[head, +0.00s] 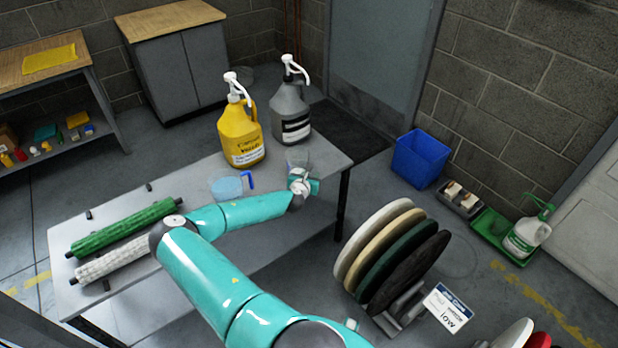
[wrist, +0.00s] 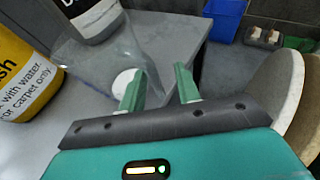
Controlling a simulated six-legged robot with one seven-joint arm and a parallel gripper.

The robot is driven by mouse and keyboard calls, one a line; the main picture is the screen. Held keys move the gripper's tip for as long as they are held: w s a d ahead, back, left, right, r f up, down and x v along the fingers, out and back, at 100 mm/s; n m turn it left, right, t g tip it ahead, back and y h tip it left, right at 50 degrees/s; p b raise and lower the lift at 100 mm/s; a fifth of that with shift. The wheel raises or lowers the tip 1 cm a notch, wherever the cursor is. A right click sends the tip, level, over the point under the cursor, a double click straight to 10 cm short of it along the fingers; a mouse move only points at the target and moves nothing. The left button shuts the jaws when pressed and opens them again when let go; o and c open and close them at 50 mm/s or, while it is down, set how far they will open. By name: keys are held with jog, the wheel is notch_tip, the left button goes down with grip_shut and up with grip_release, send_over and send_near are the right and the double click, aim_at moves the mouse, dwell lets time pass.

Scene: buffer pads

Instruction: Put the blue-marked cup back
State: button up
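A clear cup with a blue handle (head: 249,181) stands on the grey table, with something light blue showing in it. A second clear cup (head: 298,156) stands further right, just behind my gripper; any colour mark on it is not readable. In the wrist view a clear cup (wrist: 105,57) is to the left of and partly behind my left finger, with a white round patch in or behind it. In the head view my wrist hides the fingertips.
A yellow jug (head: 240,135) and a grey jug (head: 291,113) with pumps stand close behind the cups. Green (head: 123,229) and white (head: 115,260) rollers lie at the table's left. Round pads (head: 412,265) stand in a rack right of the table. A blue bin (head: 421,158) is on the floor.

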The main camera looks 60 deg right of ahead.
jog(key=v, duration=1.2)
